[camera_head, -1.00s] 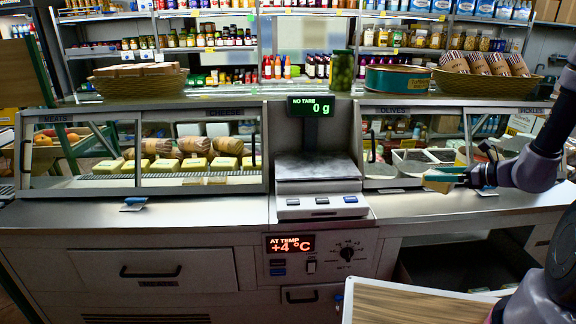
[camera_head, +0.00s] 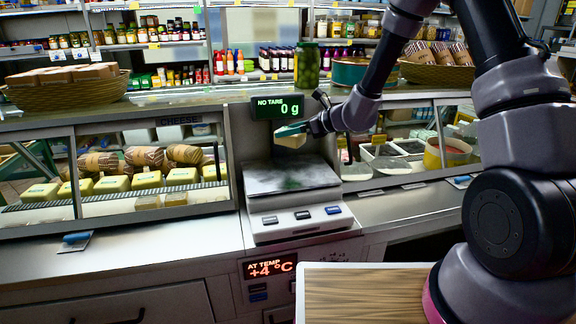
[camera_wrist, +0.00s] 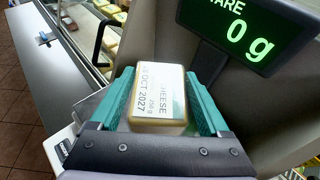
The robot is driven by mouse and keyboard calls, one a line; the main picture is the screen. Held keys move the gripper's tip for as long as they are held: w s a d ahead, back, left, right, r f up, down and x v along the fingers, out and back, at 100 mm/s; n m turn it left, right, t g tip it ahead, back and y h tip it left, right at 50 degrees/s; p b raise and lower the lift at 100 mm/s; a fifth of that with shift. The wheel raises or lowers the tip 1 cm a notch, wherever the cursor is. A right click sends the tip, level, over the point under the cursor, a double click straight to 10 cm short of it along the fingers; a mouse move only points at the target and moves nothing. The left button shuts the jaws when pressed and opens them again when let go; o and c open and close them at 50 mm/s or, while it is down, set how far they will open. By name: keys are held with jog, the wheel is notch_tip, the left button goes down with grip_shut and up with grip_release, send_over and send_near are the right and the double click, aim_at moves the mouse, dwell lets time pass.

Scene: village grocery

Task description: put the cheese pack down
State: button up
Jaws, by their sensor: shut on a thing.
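The cheese pack (camera_wrist: 158,98) is a pale yellow block with a white label reading "CHEESE" and a 2027 date. My gripper (camera_wrist: 165,100) is shut on it, with a green finger on each side. In the head view the cheese pack (camera_head: 291,140) hangs in my gripper (camera_head: 292,131) above the back of the scale's metal plate (camera_head: 265,183), apart from it. A dark blurred patch, like a shadow, shows on the plate below. The scale display (camera_head: 277,107) reads 0 g, and it also shows close by in the wrist view (camera_wrist: 250,35).
A glass case with cheese packs (camera_head: 147,180) and wrapped rolls stands left of the scale. A case with olive trays (camera_head: 392,166) stands to the right. The counter front is mostly clear. A wooden board (camera_head: 365,293) is at the bottom.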

aim_at(287, 144)
jog(key=f, duration=0.3)
jog(key=a+f, duration=0.1)
jog(key=shift+w+f, duration=0.1)
jog(key=shift+f, duration=0.3)
jog(key=shift+d+f, duration=0.1)
jog(key=shift+f, duration=2.35)
jog(key=o, duration=1.5)
jog(key=shift+f, duration=0.15)
